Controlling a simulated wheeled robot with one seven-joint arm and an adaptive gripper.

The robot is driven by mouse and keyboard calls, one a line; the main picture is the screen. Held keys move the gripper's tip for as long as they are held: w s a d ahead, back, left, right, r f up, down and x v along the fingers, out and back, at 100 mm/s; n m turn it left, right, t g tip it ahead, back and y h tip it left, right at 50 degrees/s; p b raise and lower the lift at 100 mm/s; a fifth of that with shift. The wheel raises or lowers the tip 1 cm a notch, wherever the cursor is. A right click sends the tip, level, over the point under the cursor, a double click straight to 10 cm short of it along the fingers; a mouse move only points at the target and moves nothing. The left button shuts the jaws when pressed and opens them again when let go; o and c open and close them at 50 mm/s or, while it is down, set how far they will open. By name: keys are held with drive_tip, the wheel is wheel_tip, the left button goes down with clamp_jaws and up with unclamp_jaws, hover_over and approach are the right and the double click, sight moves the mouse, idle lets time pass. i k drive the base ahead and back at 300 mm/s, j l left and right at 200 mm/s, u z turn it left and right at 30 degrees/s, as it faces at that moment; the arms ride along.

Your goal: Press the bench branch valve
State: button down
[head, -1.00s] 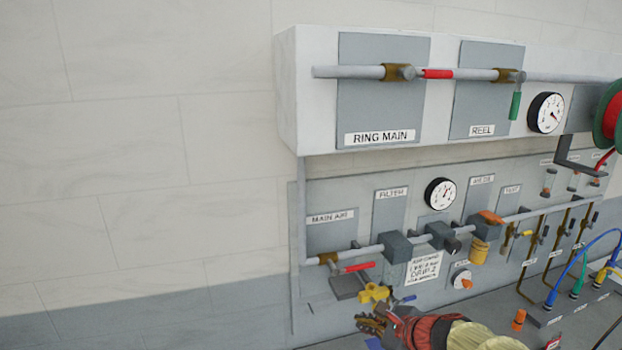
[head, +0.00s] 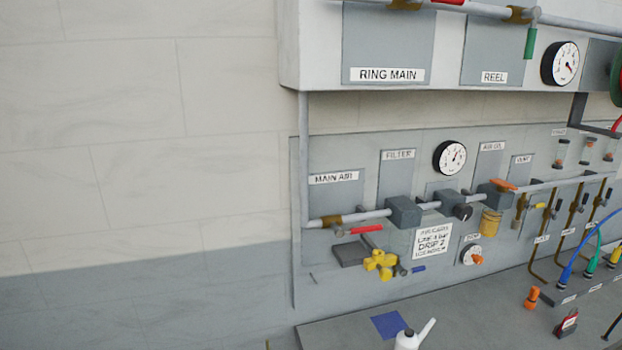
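Several branch valves hang on brass drop pipes at the right of the panel, below the grey header pipe (head: 565,183). The leftmost drop (head: 540,232) has a small handle and a label whose lettering is too small to read, so I cannot tell which one is the bench branch. A valve with a yellow tip (head: 536,206) sits left of it, below the vent plate (head: 521,172). The main air valve (head: 330,221) with its red handle (head: 366,229) is at the left end of the pipe. My gripper is not in view.
A yellow fitting (head: 380,263) projects from the panel's lower left. On the grey bench top (head: 470,322) are a blue square (head: 389,325), a white oil can (head: 408,340), an orange piece (head: 532,297) and a red padlock-like tag (head: 568,322). Hoses loop at the right. The upper cabinet (head: 300,60) overhangs.

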sight(581, 210)
drive_tip(key=z, duration=1.35)
